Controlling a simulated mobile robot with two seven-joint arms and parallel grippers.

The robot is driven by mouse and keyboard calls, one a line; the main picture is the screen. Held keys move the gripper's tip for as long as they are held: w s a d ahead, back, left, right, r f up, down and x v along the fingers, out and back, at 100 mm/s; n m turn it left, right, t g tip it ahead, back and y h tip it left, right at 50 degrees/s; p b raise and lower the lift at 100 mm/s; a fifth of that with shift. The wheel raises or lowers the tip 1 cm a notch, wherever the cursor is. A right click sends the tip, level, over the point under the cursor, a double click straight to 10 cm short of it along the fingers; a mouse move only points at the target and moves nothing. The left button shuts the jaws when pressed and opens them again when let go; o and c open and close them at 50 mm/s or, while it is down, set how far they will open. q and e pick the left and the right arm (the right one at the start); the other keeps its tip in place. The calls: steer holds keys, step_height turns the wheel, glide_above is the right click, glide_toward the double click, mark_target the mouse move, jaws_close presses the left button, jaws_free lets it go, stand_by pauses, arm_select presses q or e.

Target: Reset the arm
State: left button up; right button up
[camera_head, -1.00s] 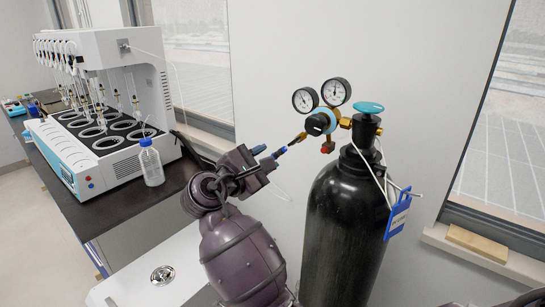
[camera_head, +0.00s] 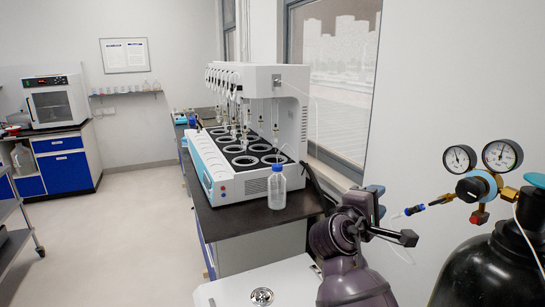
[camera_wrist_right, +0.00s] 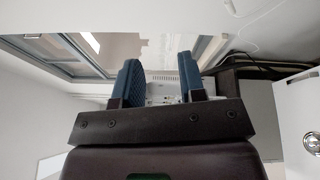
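My right arm is purple and rises from the bottom of the head view. Its gripper (camera_head: 382,212) is in the air, between the lab bench and the gas cylinder. In the right wrist view my right gripper (camera_wrist_right: 160,72) has its two blue finger pads apart with nothing between them, so it is open and empty. My left gripper is in neither current view.
The multi distiller (camera_head: 265,125) stands on a black bench (camera_head: 238,223) with a blue-capped bottle (camera_head: 277,188) at its front corner. A black gas cylinder (camera_head: 480,272) with a regulator (camera_head: 478,186) stands right. An oven (camera_head: 54,101) is far left. Open floor (camera_head: 130,225) lies left of the bench.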

steer(key=s+a+f+m+t+y, duration=0.1)
steer(key=s+f+m+t+y, duration=0.15)
steer(key=f+y, duration=0.5)
steer(key=s+a+f+m+t+y, duration=0.2)
steer(key=f+m+y, duration=0.25)
steer(key=f, duration=0.55)
steer(key=s+d+f+m+g, duration=0.1)
steer(key=s+d+f, duration=0.3)
steer(key=s+f, duration=0.7)
steer(key=s+d+f+m+g+b, duration=0.1)
steer(key=s+d+f+m+g, duration=0.1)
steer(key=s+f, duration=0.9)
steer(key=s+d+g, duration=0.1)
steer(key=s+g, duration=0.1)
steer(key=s, duration=0.1)
steer(key=shift+d+f+y, duration=0.2)
steer(key=shift+d+y, duration=0.2)
steer(key=shift+s+g, duration=0.1)
steer(key=shift+g, duration=0.15)
